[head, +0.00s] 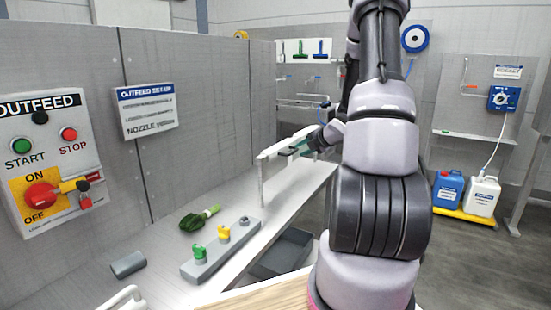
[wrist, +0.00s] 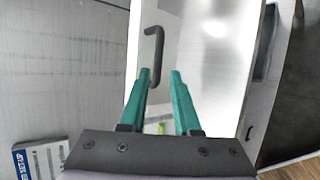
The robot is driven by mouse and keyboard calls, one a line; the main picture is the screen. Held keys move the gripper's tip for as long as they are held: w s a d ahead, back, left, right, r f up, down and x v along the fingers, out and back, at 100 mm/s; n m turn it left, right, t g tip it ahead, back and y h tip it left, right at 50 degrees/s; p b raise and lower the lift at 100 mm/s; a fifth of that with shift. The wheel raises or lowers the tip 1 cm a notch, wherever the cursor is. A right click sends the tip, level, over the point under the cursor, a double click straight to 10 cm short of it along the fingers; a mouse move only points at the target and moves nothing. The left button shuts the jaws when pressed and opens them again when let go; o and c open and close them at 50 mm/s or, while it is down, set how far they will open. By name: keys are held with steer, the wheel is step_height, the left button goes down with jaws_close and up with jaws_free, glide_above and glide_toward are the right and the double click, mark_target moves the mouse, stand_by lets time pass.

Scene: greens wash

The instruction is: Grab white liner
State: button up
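I cannot clearly make out a white liner in either view. My gripper (head: 297,149) reaches over the far end of the steel counter, near a white rail (head: 262,170). In the wrist view its two teal fingers (wrist: 160,74) are apart with nothing held between them. A dark curved handle (wrist: 159,45) shows just beyond the fingertips; I cannot tell whether the left finger touches it. A small green thing (wrist: 161,128) shows low between the fingers. My arm hides part of the scene behind the counter.
The counter holds leafy greens (head: 199,219), a grey bar with coloured nozzles (head: 222,250) and a grey block (head: 128,265). A dark bin (head: 285,251) sits below its right edge. The OUTFEED panel (head: 45,160) is at left. Blue (head: 448,188) and white (head: 482,195) jugs stand at right.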

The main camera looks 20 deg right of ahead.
mark_target(294, 152)
steer(key=x, duration=0.7)
steer(key=shift+w+r, duration=0.15)
steer(key=shift+r, duration=0.05)
jaws_close()
